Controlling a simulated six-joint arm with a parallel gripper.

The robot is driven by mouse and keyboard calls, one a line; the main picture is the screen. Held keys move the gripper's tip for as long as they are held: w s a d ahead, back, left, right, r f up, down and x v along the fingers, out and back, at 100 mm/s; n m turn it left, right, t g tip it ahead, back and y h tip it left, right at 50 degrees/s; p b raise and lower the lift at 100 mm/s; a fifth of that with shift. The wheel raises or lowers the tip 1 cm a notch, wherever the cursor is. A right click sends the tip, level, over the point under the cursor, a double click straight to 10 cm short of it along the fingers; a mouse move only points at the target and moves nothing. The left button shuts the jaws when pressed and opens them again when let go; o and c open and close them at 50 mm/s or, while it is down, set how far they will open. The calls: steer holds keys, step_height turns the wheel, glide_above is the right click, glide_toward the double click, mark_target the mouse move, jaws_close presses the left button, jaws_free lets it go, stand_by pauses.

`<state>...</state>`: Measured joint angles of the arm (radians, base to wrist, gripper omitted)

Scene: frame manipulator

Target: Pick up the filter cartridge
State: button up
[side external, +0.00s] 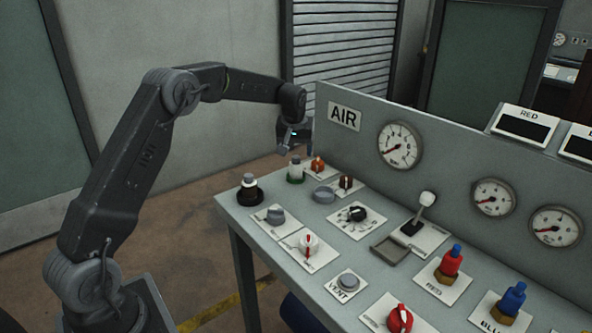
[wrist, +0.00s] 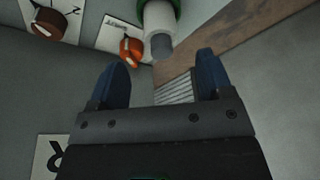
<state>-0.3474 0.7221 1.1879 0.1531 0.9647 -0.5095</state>
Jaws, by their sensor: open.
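A white cylinder with a grey end in a green ring, which looks like the filter cartridge (side external: 295,169), stands upright near the far left end of the panel table. It also shows at the top of the wrist view (wrist: 159,22), partly cut off by the frame edge. My gripper (side external: 293,142) hangs just above it in the side view. In the wrist view my gripper (wrist: 163,66) is open, with two blue fingers apart and nothing between them. The cartridge's grey end is just beyond the gap, and I see no contact.
A second white-topped piece in a black base (side external: 249,188) stands at the table corner. The upright AIR panel (side external: 450,150) runs along the back. Several knobs and a lever fill the table.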

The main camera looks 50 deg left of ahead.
mark_target(296, 157)
steer(key=shift+a+x, duration=0.2)
steer(key=shift+x, duration=3.4)
steer(key=shift+w+r, duration=0.1)
steer(key=shift+w, duration=0.05)
steer(key=c, duration=1)
steer(key=shift+r, duration=0.15)
